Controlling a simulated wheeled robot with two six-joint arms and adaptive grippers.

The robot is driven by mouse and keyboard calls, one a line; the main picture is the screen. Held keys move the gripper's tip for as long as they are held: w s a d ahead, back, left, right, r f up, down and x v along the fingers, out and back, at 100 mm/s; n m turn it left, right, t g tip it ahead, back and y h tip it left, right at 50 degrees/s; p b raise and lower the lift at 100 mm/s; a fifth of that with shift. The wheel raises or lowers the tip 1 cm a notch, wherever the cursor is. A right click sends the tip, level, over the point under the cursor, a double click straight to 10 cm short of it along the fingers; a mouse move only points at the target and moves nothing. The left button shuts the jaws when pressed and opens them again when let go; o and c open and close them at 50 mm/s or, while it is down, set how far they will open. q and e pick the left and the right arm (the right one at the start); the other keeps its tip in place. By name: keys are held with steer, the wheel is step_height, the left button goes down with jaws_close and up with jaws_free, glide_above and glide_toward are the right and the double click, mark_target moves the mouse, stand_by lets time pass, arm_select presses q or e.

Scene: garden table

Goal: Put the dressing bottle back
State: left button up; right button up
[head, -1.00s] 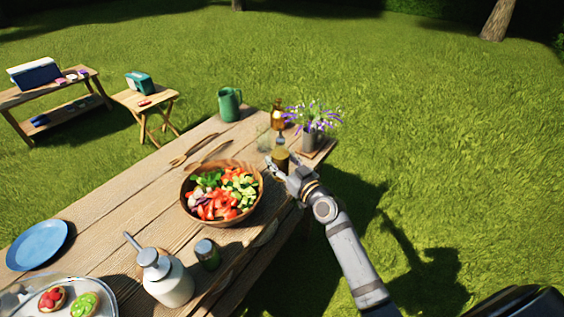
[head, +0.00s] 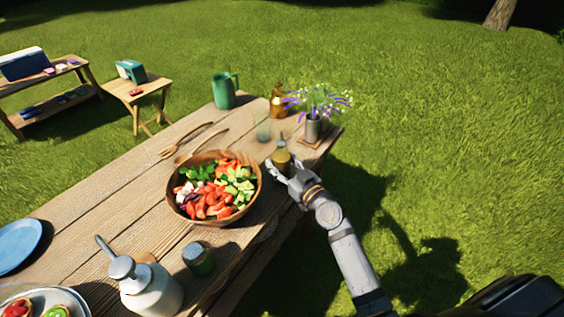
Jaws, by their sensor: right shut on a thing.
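The dressing bottle (head: 282,158), with a yellow-olive body and a narrower neck, is upright by the right edge of the wooden table. My right gripper (head: 279,168) is shut on it from the near side and hides its lower part. I cannot tell whether its base touches the table. My left gripper is not in view.
The salad bowl (head: 179,211) is left of the bottle. Behind stand a clear glass (head: 262,130), an amber bottle (head: 277,105), a flower vase (head: 312,130) and a green jug (head: 223,92). A white pump bottle (head: 150,292) and dark jar (head: 198,261) stand nearer.

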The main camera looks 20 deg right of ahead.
mark_target(287, 169)
steer(key=o, duration=1)
steer(key=shift+w+f, duration=0.15)
steer(key=shift+f, duration=0.1)
steer(key=o, duration=0.4)
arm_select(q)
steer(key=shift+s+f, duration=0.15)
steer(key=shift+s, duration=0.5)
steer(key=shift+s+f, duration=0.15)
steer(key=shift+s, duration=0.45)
arm_select(e)
steer(key=shift+o, duration=0.2)
steer(key=shift+r, duration=0.1)
steer(key=shift+r, duration=0.2)
steer(key=v, duration=0.3)
steer(key=b+v, duration=0.1)
steer(key=v, duration=0.1)
steer(key=shift+f, duration=0.3)
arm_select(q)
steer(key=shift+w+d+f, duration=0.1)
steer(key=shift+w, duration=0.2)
arm_select(e)
steer(key=v, duration=0.7)
steer(key=shift+r, duration=0.3)
